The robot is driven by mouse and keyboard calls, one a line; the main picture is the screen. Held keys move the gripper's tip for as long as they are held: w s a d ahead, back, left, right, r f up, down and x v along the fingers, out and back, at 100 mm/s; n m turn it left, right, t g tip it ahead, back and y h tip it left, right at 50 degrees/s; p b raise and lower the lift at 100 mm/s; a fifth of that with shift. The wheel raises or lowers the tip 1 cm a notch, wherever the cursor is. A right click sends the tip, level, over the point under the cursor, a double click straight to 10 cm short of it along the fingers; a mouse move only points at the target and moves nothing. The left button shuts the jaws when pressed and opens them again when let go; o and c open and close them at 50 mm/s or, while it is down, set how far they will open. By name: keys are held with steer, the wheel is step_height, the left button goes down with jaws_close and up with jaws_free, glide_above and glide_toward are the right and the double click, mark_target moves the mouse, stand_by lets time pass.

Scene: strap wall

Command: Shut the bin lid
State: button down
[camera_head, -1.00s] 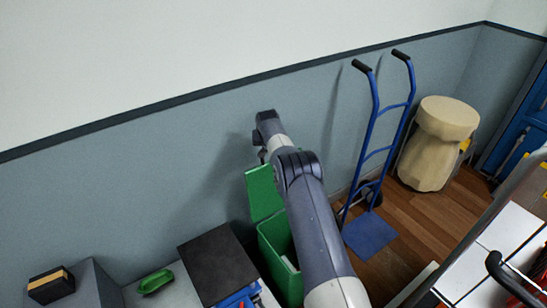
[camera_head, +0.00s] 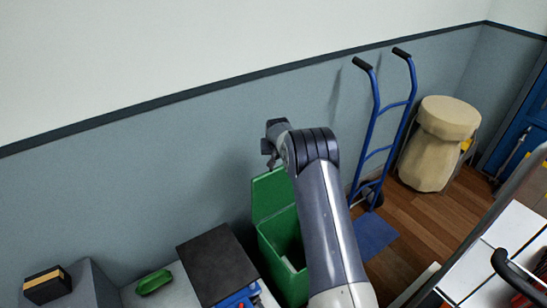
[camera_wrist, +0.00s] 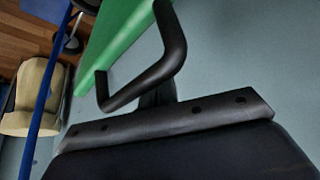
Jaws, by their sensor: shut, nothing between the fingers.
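The green bin (camera_head: 276,246) stands on the floor by the wall, partly hidden behind my arm. Its green lid (camera_head: 270,196) stands raised at the wall side, so the bin is open and something pale shows inside. My gripper (camera_head: 269,151) is just above the lid's top edge in the head view; I cannot tell whether it touches. In the wrist view the shut, empty gripper (camera_wrist: 143,86) appears as dark bent fingers, with the green lid (camera_wrist: 108,40) beyond them.
A blue hand truck (camera_head: 377,125) leans on the wall to the right, beside a tan sack-like bundle (camera_head: 435,145). A dark box (camera_head: 215,262) and a green brush-like item (camera_head: 154,281) are left of the bin. A white-topped cart (camera_head: 478,276) is at lower right.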

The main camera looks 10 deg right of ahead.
steer(key=shift+s+d+f+b, duration=1.05)
steer(key=shift+s+d+b, duration=1.45)
steer(key=shift+s, duration=3.85)
step_height(320, 180, up, 8)
steer(key=p, duration=0.4)
steer(key=shift+d+p, duration=0.15)
steer(key=shift+p, duration=0.25)
step_height(320, 180, down, 8)
steer(key=w+b, duration=0.1)
steer(key=b, duration=0.3)
steer(key=shift+a+r, duration=0.15)
steer(key=shift+a, duration=0.1)
